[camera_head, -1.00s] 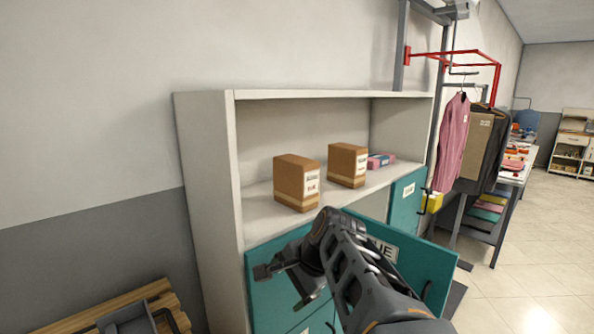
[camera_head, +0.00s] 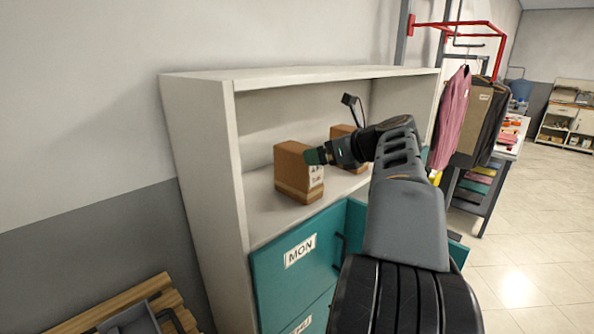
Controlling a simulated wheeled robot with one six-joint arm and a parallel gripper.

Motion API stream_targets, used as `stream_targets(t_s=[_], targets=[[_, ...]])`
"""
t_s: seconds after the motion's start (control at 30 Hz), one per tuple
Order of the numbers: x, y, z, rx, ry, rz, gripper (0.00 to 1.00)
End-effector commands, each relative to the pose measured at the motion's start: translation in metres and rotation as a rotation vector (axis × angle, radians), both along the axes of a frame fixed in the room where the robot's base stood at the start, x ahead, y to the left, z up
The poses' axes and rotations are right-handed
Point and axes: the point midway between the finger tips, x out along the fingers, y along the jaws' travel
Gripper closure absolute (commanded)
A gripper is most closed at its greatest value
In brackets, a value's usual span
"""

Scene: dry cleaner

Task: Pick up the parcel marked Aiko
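Two brown cardboard parcels stand on the open shelf. The left parcel (camera_head: 290,172) has a white label on its right-hand face; the writing is too small to read surely. The right parcel (camera_head: 341,131) is mostly hidden behind my gripper and arm. I cannot tell which one is marked Aiko. My gripper (camera_head: 318,156) points left, with its dark green tip at the upper right edge of the left parcel. I cannot tell whether it touches the parcel, nor how far the fingers are apart.
The pale shelf unit (camera_head: 198,125) has side walls and a top board above the parcels. Below are teal doors, one labelled MON (camera_head: 297,254); another teal door stands open behind my arm. A clothes rail (camera_head: 455,26) with garments is at right. A wooden pallet (camera_head: 95,310) lies lower left.

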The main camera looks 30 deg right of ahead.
Motion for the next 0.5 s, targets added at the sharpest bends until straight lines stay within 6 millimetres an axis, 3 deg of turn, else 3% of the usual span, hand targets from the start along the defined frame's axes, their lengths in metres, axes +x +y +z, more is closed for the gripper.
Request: stream_targets(t_s=[0.27,0.5], targets=[[0.016,0.005,-0.006,-0.001,0.001,0.004,0.0],[0.046,0.009,-0.017,0.001,0.002,0.008,0.0]])
